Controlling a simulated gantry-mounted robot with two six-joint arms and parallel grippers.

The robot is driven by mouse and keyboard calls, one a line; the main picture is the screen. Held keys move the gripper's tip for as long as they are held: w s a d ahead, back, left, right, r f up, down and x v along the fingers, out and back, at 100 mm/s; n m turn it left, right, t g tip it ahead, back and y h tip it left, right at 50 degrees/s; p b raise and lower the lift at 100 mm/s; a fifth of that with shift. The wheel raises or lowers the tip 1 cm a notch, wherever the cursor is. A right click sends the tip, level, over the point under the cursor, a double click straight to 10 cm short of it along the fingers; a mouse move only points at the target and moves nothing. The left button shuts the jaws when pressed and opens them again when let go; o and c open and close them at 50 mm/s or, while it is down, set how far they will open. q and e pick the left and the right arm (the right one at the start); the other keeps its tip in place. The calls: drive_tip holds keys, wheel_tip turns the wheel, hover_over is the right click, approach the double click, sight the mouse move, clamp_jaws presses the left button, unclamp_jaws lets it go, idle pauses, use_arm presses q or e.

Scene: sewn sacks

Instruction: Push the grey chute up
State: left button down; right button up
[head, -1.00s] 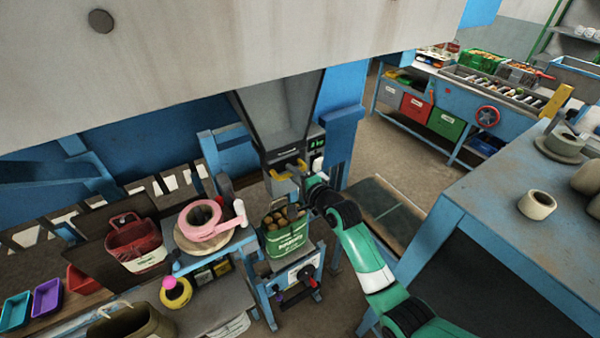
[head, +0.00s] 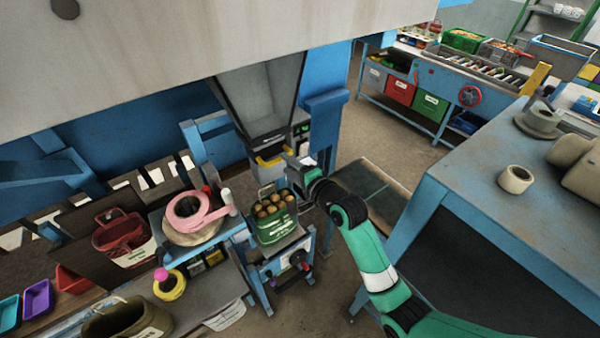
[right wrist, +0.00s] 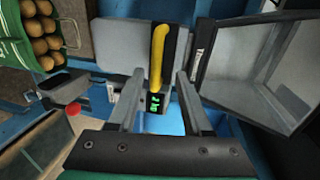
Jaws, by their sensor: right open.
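The grey chute (head: 262,85) hangs under the large pale machine body in the head view. A smaller grey piece with a yellow handle or edge (head: 270,159) sits at its lower end. In the right wrist view the flared grey chute (right wrist: 268,70) is at the right, and the yellow handle (right wrist: 157,58) stands upright in the picture near the middle. My right gripper (head: 301,168) is open beside the lower chute piece. Its fingers (right wrist: 160,98) are spread on either side of a small green digital display, with nothing seen between them. My left gripper is out of view.
A pink tape roll (head: 193,214) is to the left. A blue workbench (head: 470,190) fills the right.

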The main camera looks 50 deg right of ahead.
drive_tip(key=v, duration=0.6)
idle(0.4)
